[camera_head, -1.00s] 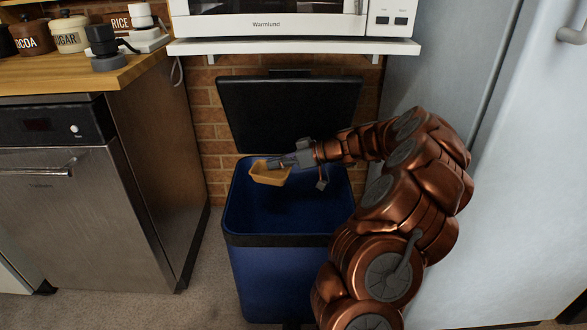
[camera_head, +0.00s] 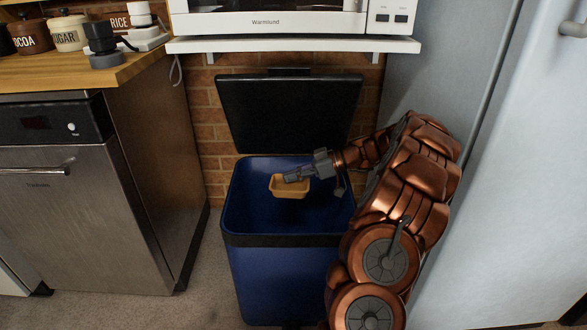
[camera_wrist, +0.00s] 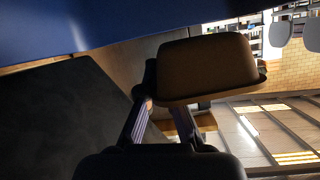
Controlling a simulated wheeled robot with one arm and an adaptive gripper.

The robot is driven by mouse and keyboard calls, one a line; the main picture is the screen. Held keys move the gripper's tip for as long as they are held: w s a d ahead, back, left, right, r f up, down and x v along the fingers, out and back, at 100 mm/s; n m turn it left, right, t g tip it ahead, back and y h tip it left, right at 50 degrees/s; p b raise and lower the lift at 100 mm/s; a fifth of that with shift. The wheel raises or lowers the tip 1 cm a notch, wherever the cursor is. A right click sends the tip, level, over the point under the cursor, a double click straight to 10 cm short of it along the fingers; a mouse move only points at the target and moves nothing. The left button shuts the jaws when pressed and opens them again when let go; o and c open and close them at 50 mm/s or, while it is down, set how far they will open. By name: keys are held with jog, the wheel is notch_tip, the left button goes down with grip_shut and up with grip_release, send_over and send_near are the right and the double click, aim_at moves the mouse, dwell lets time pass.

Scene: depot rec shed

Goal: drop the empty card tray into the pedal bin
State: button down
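The card tray (camera_head: 290,189) is small, tan and looks empty, and sits within the outline of the pedal bin's open mouth. My gripper (camera_head: 293,177) reaches in from the right and is shut on the tray's edge. The wrist view shows the fingers (camera_wrist: 163,103) at the tray (camera_wrist: 205,68), partly hidden behind it. The pedal bin (camera_head: 282,280) is blue with a dark rim, and its black lid (camera_head: 290,112) stands open at the back. A blue bin wall (camera_wrist: 90,28) fills the top of the wrist view. The bin's floor is in shadow.
A white shelf (camera_head: 290,46) with a microwave (camera_head: 270,22) hangs above the lid. A steel dishwasher (camera_head: 70,220) under a wooden counter (camera_head: 60,78) stands to the left. A pale fridge (camera_head: 500,210) stands close on the right, behind my arm. Some floor is clear left of the bin.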

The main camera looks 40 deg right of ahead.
jog(key=shift+f, duration=1.1)
jog(key=c, duration=1.2)
grip_release()
jog(key=shift+c, duration=0.2)
notch_tip(320, 180, up, 10)
